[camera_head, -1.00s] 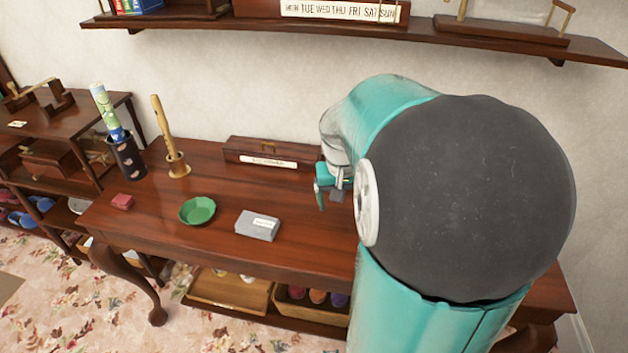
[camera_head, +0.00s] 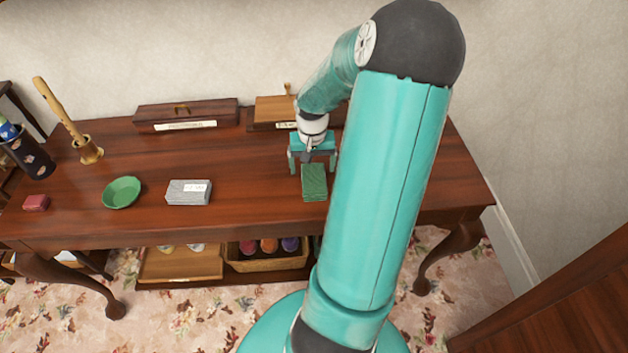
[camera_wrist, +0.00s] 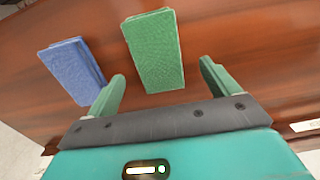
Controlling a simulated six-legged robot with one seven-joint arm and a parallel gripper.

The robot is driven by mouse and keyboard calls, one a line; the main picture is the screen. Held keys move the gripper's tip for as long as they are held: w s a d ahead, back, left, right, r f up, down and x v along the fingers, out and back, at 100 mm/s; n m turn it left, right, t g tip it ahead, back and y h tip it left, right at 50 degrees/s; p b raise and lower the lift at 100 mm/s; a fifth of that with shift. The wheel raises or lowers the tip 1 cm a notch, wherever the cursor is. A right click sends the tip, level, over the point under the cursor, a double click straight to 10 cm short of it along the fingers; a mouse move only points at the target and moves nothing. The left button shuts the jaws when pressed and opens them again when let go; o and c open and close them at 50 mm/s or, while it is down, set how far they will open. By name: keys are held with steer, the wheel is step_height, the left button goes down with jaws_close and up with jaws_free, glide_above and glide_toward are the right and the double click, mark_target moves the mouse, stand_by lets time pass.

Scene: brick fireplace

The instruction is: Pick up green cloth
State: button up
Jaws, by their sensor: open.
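The green cloth (camera_head: 314,182) is a folded rectangular stack lying flat on the wooden table, right of the grey box in the head view. In the wrist view the green cloth (camera_wrist: 154,50) lies ahead of the fingers, roughly between their lines. My gripper (camera_head: 312,160) is just behind the cloth in the head view, with its fingers spread and pointing down. In the wrist view my gripper (camera_wrist: 162,88) is open and empty, and its fingertips are apart from the cloth. How high they are above the table is hard to tell.
A blue folded cloth (camera_wrist: 73,70) lies left of the green one in the wrist view. On the table (camera_head: 250,170) are a grey box (camera_head: 188,192), a green bowl (camera_head: 122,192) and a small red box (camera_head: 36,202). Wooden boxes (camera_head: 187,115) stand along the wall.

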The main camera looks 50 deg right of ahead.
mark_target(314, 177)
steer(key=shift+s+d+f, duration=0.1)
steer(key=shift+s+f, duration=0.05)
steer(key=shift+f, duration=2.6)
steer(key=c, duration=1.1)
steer(key=shift+o, duration=0.2)
steer(key=shift+r, duration=0.45)
step_height(314, 177, up, 2)
steer(key=shift+r, duration=0.25)
steer(key=a+r, duration=0.1)
steer(key=s+a+r, duration=0.1)
steer(key=r, duration=0.1)
steer(key=s+a+r, duration=0.1)
steer(key=a+r, duration=0.1)
steer(key=shift+r, duration=0.1)
steer(key=s+a+r, duration=0.4)
steer(key=a, duration=0.4)
steer(key=shift+s+a+r, duration=0.15)
steer(key=shift+a+r, duration=0.05)
steer(key=shift+a, duration=0.1)
